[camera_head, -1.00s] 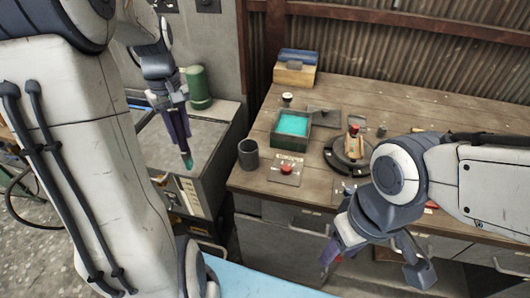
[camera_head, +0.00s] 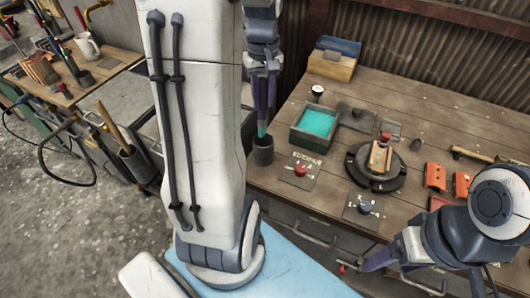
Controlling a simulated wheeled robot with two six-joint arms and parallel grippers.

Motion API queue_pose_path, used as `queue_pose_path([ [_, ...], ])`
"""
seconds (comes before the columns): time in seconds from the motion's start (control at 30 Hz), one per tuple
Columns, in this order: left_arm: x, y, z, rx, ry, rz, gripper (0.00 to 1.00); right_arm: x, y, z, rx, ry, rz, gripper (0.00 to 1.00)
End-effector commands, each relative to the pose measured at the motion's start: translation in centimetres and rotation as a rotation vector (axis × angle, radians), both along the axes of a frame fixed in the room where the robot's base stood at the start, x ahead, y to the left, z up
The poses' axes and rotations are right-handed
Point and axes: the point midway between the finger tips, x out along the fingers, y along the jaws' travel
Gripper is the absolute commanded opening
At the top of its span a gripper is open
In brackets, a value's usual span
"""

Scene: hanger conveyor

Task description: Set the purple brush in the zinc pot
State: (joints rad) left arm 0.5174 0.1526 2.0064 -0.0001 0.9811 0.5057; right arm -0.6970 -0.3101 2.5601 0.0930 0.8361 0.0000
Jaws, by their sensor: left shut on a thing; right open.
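My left gripper (camera_head: 264,108) points down over the near-left corner of the wooden bench and is shut on the brush (camera_head: 262,131). Only the brush's teal tip shows clearly below the fingers; its handle is mostly hidden. The grey zinc pot (camera_head: 263,155) stands upright on the bench directly under the tip. The tip overlaps the pot's mouth in the picture; I cannot tell whether it has entered. My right gripper (camera_head: 415,283) is open and empty at the bench's front edge, partly cut off by the frame.
Right of the pot are a tray of teal paint (camera_head: 315,123), a red button plate (camera_head: 300,170) and a round black turntable (camera_head: 376,167) with a block. Orange pieces (camera_head: 436,177) lie further right. A wood-and-blue box (camera_head: 333,60) stands behind. A side table with a mug (camera_head: 88,46) is at left.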

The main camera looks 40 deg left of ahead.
Motion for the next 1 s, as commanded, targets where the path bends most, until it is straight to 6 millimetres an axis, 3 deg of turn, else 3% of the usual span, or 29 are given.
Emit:
queue_pose_path([
  [0.2, -0.1, -0.1, -3.5, -0.003, 0.007, -0.001, 0.0, 0.0, 0.0, 0.4, 0.0, 0.0, 0.0, 0.73],
  [0.63, -0.1, -0.2, -8.7, -0.004, 0.006, -0.002, 0.0, 0.0, 0.0, 1.7, 0.0, 0.0, -0.001, 0.73],
  [1.0, 0.0, -0.1, -9.5, 0.0, 0.001, -0.002, 0.0, 0.0, 0.0, 1.5, 0.0, 0.0, -0.001, 0.73],
])
